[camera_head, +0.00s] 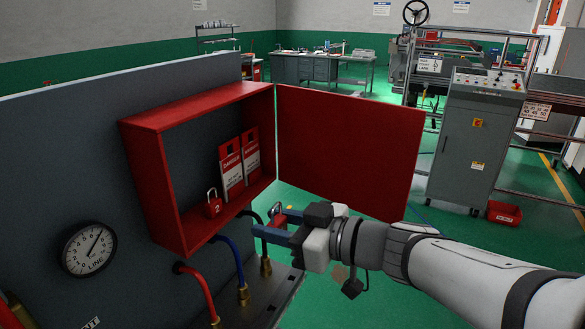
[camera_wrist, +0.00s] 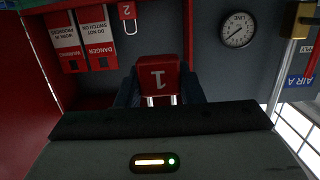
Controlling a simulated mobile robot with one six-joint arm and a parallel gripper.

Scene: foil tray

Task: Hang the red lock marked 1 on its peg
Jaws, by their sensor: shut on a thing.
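The red lock marked 1 (camera_wrist: 158,78) is between the fingers of my gripper, its number upside down in the wrist view. In the head view the lock (camera_head: 280,219) is partly hidden by the blue fingers. My gripper (camera_head: 271,226) is shut on it, in front of the open red cabinet (camera_head: 157,190) and below its door, apart from the cabinet. A second red lock, marked 2 (camera_head: 213,206), is inside the cabinet near its lower edge; it also shows in the wrist view (camera_wrist: 127,12). I cannot make out a bare peg.
Two red-and-white danger tags (camera_head: 230,170) hang inside the cabinet. The cabinet door (camera_head: 350,145) stands open to the right. A dial gauge (camera_head: 88,249) is on the grey panel at left. Red and blue hoses (camera_head: 228,256) run below the cabinet.

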